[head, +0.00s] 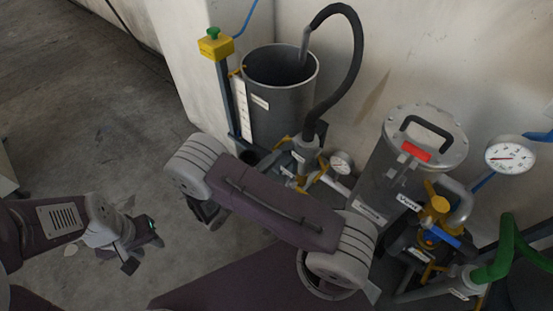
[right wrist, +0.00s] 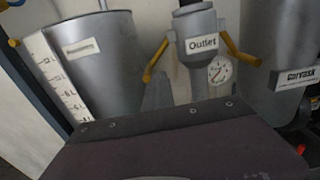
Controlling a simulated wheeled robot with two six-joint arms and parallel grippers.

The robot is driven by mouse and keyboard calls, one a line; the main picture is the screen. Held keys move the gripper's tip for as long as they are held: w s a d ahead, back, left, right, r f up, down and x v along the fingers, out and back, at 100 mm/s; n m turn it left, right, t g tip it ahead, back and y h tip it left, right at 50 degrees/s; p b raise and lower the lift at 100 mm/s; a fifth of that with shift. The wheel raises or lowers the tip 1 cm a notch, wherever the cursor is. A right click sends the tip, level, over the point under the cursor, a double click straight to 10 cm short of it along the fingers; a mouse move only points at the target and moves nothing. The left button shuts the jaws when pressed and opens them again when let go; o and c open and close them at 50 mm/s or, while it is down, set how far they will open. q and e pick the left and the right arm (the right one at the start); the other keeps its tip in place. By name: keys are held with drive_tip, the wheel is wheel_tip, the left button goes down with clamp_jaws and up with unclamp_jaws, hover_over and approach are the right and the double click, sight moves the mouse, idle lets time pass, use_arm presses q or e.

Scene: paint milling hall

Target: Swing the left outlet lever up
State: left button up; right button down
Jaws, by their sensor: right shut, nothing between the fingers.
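The outlet fitting (right wrist: 200,42) is a grey body with a white "Outlet" label in the right wrist view. A yellow lever with a rounded tip, the left outlet lever (right wrist: 155,60), slopes down and outward on its left side. The right outlet lever (right wrist: 238,47) slopes down to the right. In the head view the outlet (head: 307,150) is partly hidden by my right arm. My right gripper (head: 206,213) shows only partly below its wrist, shut and empty, apart from the lever. My left gripper (head: 143,252) is open and empty over the floor, far left of the outlet.
A grey open tank (head: 281,80) with a scale and a black hose (head: 352,60) stands behind the outlet. A lidded steel vessel (head: 375,160), pressure gauges (head: 510,155) and a green hose (head: 495,262) crowd the right side. The floor (head: 90,120) at left is clear.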

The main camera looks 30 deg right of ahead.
drive_tip(key=shift+w+a, duration=0.1)
drive_tip(key=shift+w, duration=0.05)
drive_tip(key=shift+w+a+r+p, duration=0.2)
drive_tip(key=shift+w+r+p, duration=0.25)
drive_tip(key=shift+w+r, duration=0.05)
drive_tip(key=shift+w+a+r+p, duration=0.2)
drive_tip(key=shift+w+r+p, duration=0.25)
drive_tip(key=shift+r, duration=0.05)
idle(0.3)
drive_tip(key=shift+w+a+r+p, duration=0.1)
drive_tip(key=shift+w+r+p, duration=0.2)
drive_tip(key=shift+r+p, duration=0.4)
